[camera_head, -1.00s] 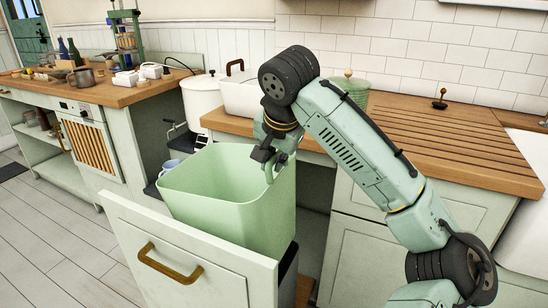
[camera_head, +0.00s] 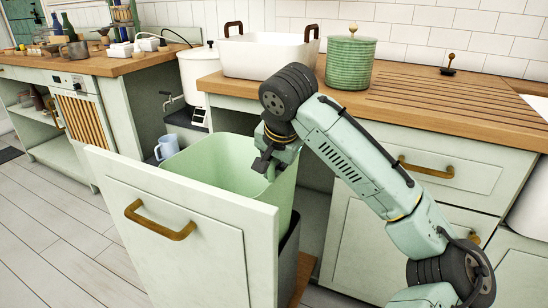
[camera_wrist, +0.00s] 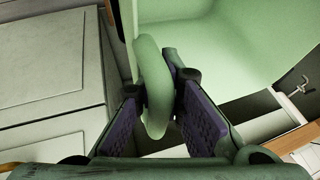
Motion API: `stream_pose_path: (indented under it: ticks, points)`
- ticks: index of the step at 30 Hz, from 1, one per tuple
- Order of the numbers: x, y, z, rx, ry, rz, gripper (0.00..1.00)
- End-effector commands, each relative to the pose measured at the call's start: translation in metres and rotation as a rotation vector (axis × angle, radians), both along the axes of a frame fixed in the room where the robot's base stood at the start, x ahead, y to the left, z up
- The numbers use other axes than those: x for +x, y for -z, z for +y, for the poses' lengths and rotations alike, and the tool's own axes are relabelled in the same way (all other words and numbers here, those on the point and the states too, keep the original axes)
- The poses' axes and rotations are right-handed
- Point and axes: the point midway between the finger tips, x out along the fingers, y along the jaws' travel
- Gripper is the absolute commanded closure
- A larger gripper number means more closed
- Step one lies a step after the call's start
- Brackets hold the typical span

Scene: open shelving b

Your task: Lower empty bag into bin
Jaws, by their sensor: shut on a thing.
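The pale green, open-topped, empty container (camera_head: 215,158), which I take for the bag, hangs from my gripper (camera_head: 268,165) by a loop handle at its right rim. Its lower part sits behind the drawer front and inside the dark grey bin (camera_head: 287,262). In the wrist view the green loop (camera_wrist: 153,92) is between the two purple-padded fingers of my gripper (camera_wrist: 165,95), with the container's pale inside (camera_wrist: 230,50) beyond. The container's bottom and how deep it sits are hidden.
The pulled-out drawer front (camera_head: 185,225) with a brass handle stands before the bin. The wooden counter (camera_head: 430,105) lies behind, with a white tub (camera_head: 265,55) and a green ribbed canister (camera_head: 349,62). A blue mug (camera_head: 167,147) is left of the container.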

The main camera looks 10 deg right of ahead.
Motion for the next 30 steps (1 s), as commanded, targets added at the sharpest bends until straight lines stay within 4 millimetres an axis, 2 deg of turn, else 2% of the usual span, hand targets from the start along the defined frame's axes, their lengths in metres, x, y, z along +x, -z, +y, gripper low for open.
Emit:
stream_pose_path:
  ticks: [1,30]
  points:
    - [0.000,0.015,0.001,0.004,-0.001,0.000,1.00]
    - [0.002,0.146,0.000,0.005,0.000,-0.010,1.00]
